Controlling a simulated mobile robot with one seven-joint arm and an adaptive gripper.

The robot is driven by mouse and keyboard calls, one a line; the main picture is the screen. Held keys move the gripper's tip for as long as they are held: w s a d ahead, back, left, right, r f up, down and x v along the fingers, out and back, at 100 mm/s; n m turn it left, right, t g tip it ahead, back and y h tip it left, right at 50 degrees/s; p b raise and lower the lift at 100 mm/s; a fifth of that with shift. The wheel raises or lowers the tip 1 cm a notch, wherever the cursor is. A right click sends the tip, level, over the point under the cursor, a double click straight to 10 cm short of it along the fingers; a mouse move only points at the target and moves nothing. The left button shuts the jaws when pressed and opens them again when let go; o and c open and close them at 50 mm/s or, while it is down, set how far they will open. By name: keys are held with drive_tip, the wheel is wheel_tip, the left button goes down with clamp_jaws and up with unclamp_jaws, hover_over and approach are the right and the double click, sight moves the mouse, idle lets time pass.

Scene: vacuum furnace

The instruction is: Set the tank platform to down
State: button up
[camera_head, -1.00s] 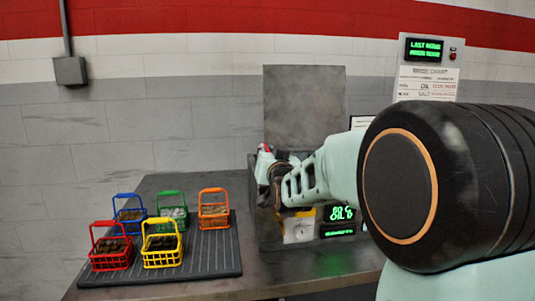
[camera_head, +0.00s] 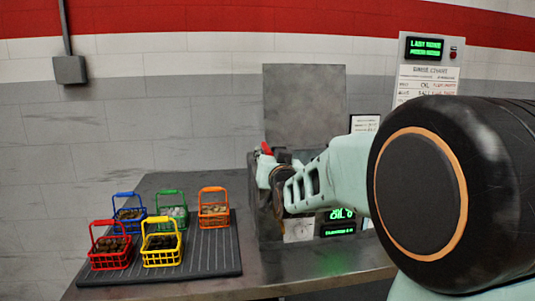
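The dark metal tank (camera_head: 268,232) stands on the steel bench, its grey lid (camera_head: 304,105) upright behind it. Its front has green lit displays (camera_head: 338,229), partly covered by my arm, and a pale dial plate (camera_head: 299,229). A small red part (camera_head: 266,148) shows at my gripper's far end; I cannot tell whether it is a lever tip. The platform inside the tank is not visible.
Several coloured wire baskets holding small parts, among them a yellow one (camera_head: 162,250) and an orange one (camera_head: 213,211), stand on a ribbed dark mat (camera_head: 210,262) left of the tank. A wall display (camera_head: 424,47) hangs above a chart (camera_head: 426,83).

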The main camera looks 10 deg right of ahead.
drive_tip(key=s, duration=0.5)
drive_tip(key=shift+s, duration=0.25)
